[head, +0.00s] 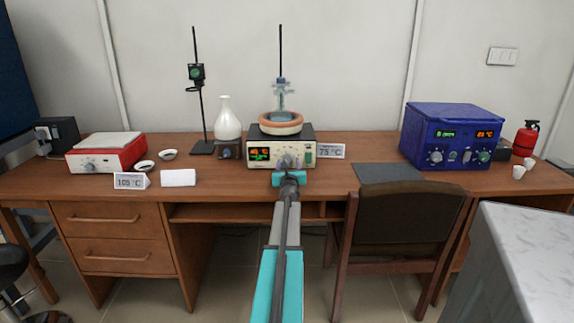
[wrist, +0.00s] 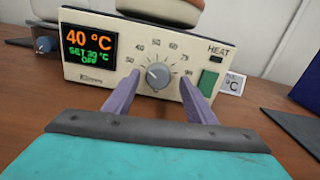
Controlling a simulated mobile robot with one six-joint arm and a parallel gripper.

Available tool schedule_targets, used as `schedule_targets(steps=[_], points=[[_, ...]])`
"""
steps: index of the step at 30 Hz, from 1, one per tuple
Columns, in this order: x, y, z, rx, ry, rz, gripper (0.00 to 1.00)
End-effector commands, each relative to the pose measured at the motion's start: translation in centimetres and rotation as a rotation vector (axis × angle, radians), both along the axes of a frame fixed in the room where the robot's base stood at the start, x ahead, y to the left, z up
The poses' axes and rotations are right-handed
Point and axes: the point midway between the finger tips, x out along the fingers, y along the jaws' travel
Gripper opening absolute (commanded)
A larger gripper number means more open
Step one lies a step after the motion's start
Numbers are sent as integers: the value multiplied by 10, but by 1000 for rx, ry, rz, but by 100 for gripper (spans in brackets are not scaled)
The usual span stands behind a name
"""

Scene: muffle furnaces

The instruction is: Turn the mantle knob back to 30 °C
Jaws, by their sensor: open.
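The heating mantle (head: 284,163) is a cream box with a dark top, standing on the desk in the head view. In the wrist view its panel (wrist: 80,83) reads 40 °C in orange, with "SET 30 °C" and "OFF" in green on the display (wrist: 88,46). Its round grey knob (wrist: 158,76) sits in the middle of a dial with number marks; the pointer aims toward the lower left, near the 30 mark. My gripper (wrist: 157,92) is open, its fingers on either side of the knob and apart from it. A green HEAT switch (wrist: 208,82) is right of the knob.
A "75 °C" card (head: 331,151) stands right of the mantle. A retort stand (head: 202,115), a white vase-like flask (head: 227,120) and a red hotplate (head: 106,153) stand to the left. A blue furnace (head: 452,135) is on the right, with a chair (head: 408,217) before the desk.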

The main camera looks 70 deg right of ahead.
Motion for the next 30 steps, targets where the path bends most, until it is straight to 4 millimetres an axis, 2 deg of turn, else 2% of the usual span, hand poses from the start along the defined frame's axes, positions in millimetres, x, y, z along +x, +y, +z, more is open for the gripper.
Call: schedule_targets(steps=[6,17,25,30], points=[[4,-10,0,0,1,0,51],[4,-11,0,0,1,0,51],[3,-12,0,0,1,-2,10],[2,-12,0,-2,6,-4,10]])
